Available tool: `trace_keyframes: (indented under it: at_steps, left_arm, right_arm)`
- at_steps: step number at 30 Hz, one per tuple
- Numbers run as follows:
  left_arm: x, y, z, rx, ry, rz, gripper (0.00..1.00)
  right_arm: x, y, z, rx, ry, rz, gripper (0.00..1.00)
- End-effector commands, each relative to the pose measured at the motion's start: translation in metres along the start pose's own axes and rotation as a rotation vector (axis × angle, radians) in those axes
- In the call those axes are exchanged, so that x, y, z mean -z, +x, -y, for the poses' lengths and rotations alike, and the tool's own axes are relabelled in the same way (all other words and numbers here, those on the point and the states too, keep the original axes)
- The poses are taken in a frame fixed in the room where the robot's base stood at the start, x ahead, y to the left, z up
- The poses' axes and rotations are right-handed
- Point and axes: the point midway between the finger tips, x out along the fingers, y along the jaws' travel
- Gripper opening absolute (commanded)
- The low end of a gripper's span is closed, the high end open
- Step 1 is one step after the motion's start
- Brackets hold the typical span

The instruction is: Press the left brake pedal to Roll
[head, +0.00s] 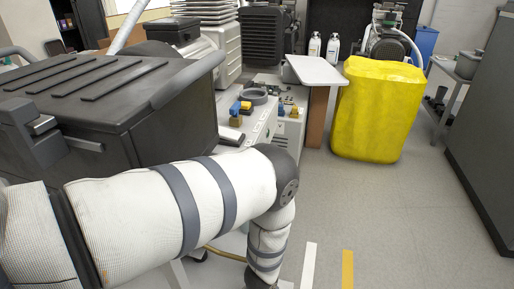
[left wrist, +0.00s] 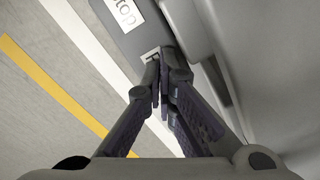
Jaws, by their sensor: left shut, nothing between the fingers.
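In the left wrist view a grey pedal (left wrist: 140,40) carries a white label (left wrist: 126,13) that reads "top", its start cut off or hidden. A second white label (left wrist: 151,55) lies lower on the pedal, mostly hidden behind my fingers. My left gripper (left wrist: 164,60) is shut and empty, with its fingertips over this second label. I cannot tell whether they touch the pedal. In the head view my left arm bends down past the dark cart, and its gripper is below the picture edge. My right gripper is in neither view.
A dark lidded cart (head: 110,100) stands close on the left. A yellow bin (head: 375,110) stands beyond, near a small white table (head: 315,70). White (head: 309,265) and yellow (head: 348,270) stripes mark the floor. The floor at centre right is clear, up to a dark cabinet (head: 485,130).

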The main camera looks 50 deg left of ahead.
Motion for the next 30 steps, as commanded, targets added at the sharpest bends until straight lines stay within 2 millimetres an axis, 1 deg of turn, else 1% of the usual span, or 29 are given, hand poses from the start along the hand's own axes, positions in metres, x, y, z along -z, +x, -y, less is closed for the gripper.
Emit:
trace_keyframes:
  at_steps: [14, 17, 20, 30]
  left_arm:
    - [-0.001, 0.008, 0.0, 0.0, 0.0, 0.002, 0.0]
    - [0.0, 0.007, 0.0, 0.0, 0.0, 0.001, 0.0]
    - [0.0, 0.0, 0.0, 0.0, 0.0, -0.001, 0.0]
    - [0.001, -0.037, 0.0, 0.0, 0.0, -0.003, 0.0]
  right_arm:
    - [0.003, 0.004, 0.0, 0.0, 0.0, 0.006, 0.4]
    - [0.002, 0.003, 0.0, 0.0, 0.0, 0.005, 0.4]
    - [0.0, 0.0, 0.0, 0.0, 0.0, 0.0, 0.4]
    - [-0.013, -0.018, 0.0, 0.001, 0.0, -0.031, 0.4]
